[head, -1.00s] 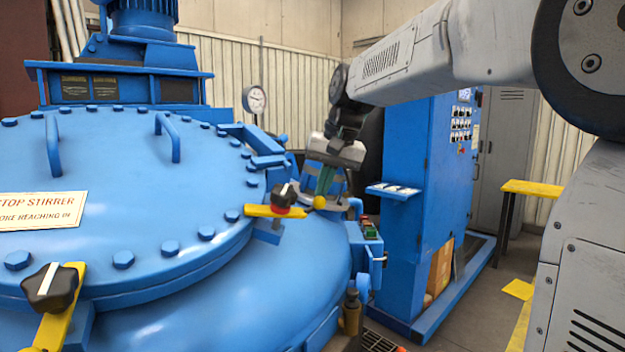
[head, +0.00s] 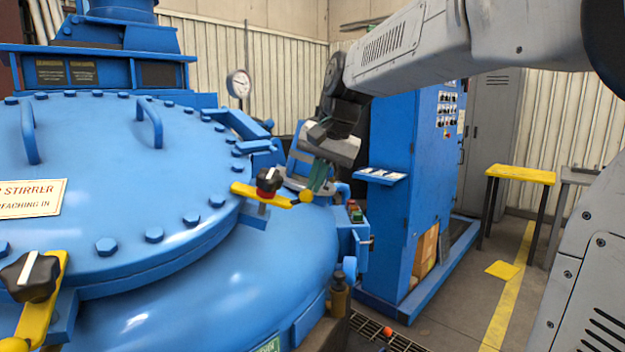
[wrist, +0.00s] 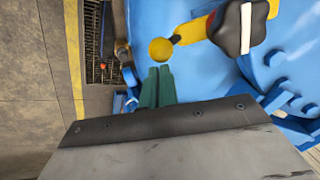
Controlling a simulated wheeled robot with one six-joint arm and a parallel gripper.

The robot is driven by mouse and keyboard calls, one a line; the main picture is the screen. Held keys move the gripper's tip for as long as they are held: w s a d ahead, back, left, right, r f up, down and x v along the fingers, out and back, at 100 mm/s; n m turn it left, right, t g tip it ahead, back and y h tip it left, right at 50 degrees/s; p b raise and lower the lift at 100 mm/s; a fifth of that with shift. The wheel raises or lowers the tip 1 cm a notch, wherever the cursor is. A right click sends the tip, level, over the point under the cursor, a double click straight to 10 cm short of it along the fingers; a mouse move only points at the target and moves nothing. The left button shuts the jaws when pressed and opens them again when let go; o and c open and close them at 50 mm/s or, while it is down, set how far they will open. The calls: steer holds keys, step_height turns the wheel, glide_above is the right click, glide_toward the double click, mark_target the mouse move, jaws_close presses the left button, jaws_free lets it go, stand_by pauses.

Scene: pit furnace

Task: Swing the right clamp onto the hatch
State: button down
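The right clamp is a yellow bar (head: 248,192) with a black knob (head: 268,178), red at its base, and a yellow ball (head: 306,196) at its outer end. Its inner end overlaps the rim of the blue round hatch (head: 110,170) in the head view; I cannot tell whether it rests on it. My gripper (head: 317,186) is just behind and right of the ball. In the wrist view its green fingers (wrist: 156,72) lie side by side, shut, with the ball (wrist: 161,50) just beyond their tips. Contact is unclear. The black knob (wrist: 238,27) shows there too.
Another yellow clamp (head: 45,300) with a black knob stands at the lower left. Bolts and two handles rise from the hatch. A pressure gauge (head: 239,84) stands behind. A blue control cabinet (head: 410,180) is on the right, with open floor beyond it.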

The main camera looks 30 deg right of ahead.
steer(key=shift+s+a+f, duration=0.1)
steer(key=shift+f, duration=0.05)
steer(key=d+r, duration=0.4)
steer(key=r, duration=0.7)
steer(key=shift+s+d, duration=0.3)
steer(key=shift+s, duration=0.15)
steer(key=s+a+f+n+g, duration=0.1)
steer(key=s+a+f+n, duration=0.3)
steer(key=s+f, duration=0.9)
steer(key=s+a+f+n+g+h, duration=0.1)
steer(key=s+a+f+n, duration=0.2)
steer(key=s+f, duration=0.9)
steer(key=s+a, duration=0.1)
steer(key=a, duration=0.1)
steer(key=shift+a+f+n+g+h, duration=0.3)
steer(key=shift+a+f+n, duration=0.05)
steer(key=shift+f+n, duration=0.05)
